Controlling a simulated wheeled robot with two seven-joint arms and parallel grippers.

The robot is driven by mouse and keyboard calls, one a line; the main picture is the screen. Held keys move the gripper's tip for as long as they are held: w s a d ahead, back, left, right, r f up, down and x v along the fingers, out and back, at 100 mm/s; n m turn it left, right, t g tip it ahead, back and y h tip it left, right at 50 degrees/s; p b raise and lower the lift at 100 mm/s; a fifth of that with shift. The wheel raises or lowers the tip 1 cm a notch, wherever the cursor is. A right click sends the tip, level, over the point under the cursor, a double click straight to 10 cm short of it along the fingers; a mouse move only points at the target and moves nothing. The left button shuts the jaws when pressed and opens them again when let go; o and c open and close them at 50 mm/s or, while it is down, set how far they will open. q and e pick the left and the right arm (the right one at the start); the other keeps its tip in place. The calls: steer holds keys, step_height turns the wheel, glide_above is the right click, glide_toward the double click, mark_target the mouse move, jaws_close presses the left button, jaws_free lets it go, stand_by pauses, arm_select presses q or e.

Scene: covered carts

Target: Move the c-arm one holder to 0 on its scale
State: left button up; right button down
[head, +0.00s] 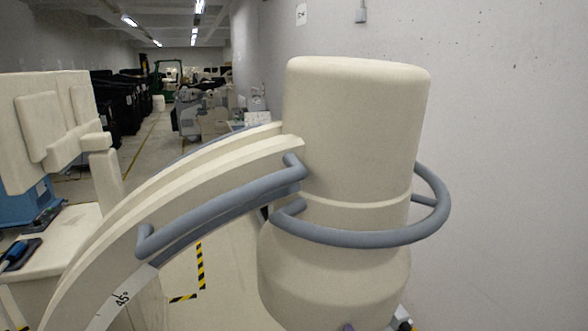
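The cream c-arm (190,185) curves from the lower left up to a large upright cylindrical head (355,130) right of centre. A scale on the arc's side shows a "45°" mark (121,298) near the bottom edge. No 0 mark is in sight, and the lower arc runs out of the picture, so I cannot make out the holder or its reading. A grey-blue handle bar (220,205) runs along the arc. A grey-blue ring handle (350,237) goes round the head. I see neither gripper clearly.
A cream monitor unit (50,125) stands at the left above a cart top (50,245). A plain wall (510,150) is close on the right. Yellow-black floor tape (202,265) shows behind the arc. A small white and dark piece (402,318) at the bottom edge is unclear.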

steer(key=shift+b+x, duration=0.55)
steer(key=shift+x, duration=0.9)
stand_by(2.4)
steer(key=shift+s, duration=0.1)
steer(key=shift+p+v, duration=0.8)
steer(key=shift+v, duration=1.85)
